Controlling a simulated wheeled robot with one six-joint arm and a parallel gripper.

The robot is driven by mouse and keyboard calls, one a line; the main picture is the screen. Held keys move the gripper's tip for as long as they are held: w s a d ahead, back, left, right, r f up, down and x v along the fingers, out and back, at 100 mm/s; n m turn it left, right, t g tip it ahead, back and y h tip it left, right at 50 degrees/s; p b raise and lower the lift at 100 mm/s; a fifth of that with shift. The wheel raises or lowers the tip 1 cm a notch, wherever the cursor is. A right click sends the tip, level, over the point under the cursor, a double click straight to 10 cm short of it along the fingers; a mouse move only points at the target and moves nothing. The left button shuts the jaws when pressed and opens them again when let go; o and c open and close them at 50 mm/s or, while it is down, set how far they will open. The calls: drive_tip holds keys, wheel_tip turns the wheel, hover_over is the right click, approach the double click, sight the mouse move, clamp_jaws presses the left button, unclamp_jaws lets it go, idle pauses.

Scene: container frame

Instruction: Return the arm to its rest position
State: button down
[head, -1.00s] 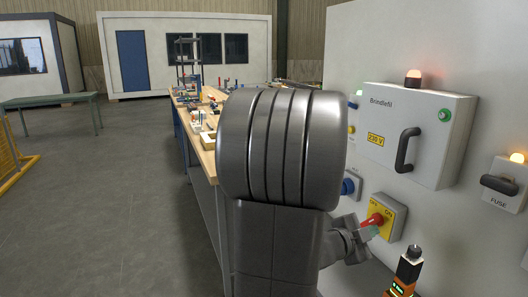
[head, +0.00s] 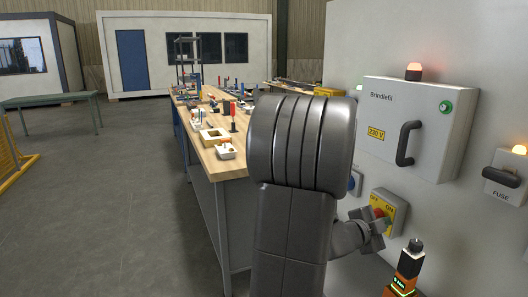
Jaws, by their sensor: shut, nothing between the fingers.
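My arm, a thick grey metal column of links, fills the centre of the head view. My gripper (head: 381,230) shows at the lower right, at the end of a short grey wrist link. It is shut with nothing in it. I cannot tell whether the fingers touch the handle.
A white panel wall (head: 350,55) stands close on the right, with the Brindlefil box (head: 430,118) and a fuse unit (head: 507,180). An orange-black device (head: 409,266) stands at the lower right. A cluttered workbench (head: 222,168) is left of my arm. Open floor (head: 100,210) lies further left.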

wheel_tip(320, 180, down, 10)
drive_tip(key=w+a+m+t+h+b, duration=0.25)
drive_tip(key=m+b, duration=1.15)
drive_tip(key=b, duration=1.6)
drive_tip(key=r+p+v, duration=0.1)
drive_tip(key=v, duration=0.7)
drive_tip(key=shift+s+f+p, duration=0.25)
drive_tip(key=shift+s+p, duration=0.1)
drive_tip(key=shift+s, duration=0.15)
drive_tip(key=shift+a, duration=0.1)
